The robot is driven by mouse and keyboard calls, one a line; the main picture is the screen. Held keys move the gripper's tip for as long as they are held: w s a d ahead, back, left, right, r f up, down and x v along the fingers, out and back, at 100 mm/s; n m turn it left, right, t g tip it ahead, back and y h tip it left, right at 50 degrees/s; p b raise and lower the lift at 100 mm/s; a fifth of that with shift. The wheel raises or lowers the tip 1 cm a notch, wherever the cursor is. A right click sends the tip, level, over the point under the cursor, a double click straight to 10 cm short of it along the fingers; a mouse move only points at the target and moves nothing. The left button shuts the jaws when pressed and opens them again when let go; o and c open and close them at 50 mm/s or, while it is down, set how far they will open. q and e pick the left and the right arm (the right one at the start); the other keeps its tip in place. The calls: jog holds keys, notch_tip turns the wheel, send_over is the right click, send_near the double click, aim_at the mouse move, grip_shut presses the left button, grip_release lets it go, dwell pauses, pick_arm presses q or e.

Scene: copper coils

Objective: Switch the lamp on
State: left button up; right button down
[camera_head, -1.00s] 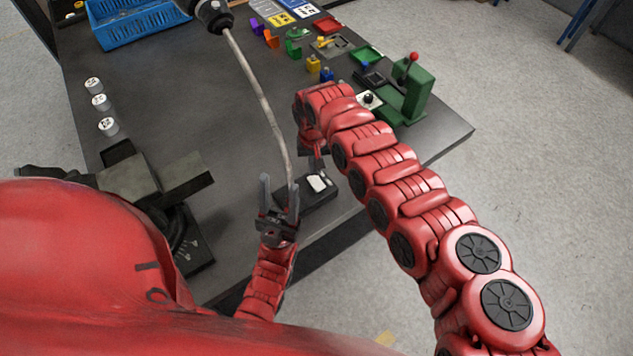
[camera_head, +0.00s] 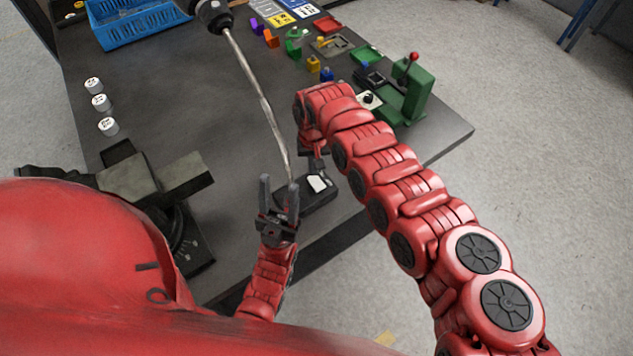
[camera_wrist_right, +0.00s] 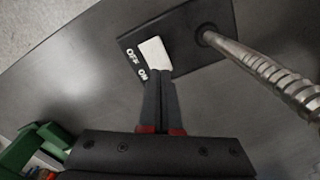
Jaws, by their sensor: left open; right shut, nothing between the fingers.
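The lamp has a black base (camera_head: 318,197), a bent metal neck (camera_head: 262,98) and a dark head (camera_head: 213,15) over the table. In the right wrist view its white switch (camera_wrist_right: 154,53) sits on the base (camera_wrist_right: 185,42), with OFF and ON printed beside it. My right gripper (camera_wrist_right: 160,73) is shut and empty, its tips at the ON-side end of the switch, apparently touching it. In the head view the right gripper (camera_head: 314,158) is partly hidden by its arm.
A green device with a red-knobbed lever (camera_head: 408,90) stands right of my right arm. A dark metal block (camera_head: 150,182) and several white cylinders (camera_head: 100,102) are at left. A blue crate (camera_head: 130,20) and small coloured parts lie farther back. The middle-left table is clear.

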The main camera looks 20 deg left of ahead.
aim_at(314, 178)
jog(key=shift+f+b, duration=1.15)
jog(key=shift+f, duration=0.15)
dwell(0.7)
jog(key=shift+s+r, duration=0.1)
notch_tip(314, 178, up, 2)
jog(key=shift+p, duration=0.9)
jog(key=shift+r+p, duration=1.8)
jog(key=shift+r, duration=0.7)
jog(key=shift+f, duration=0.15)
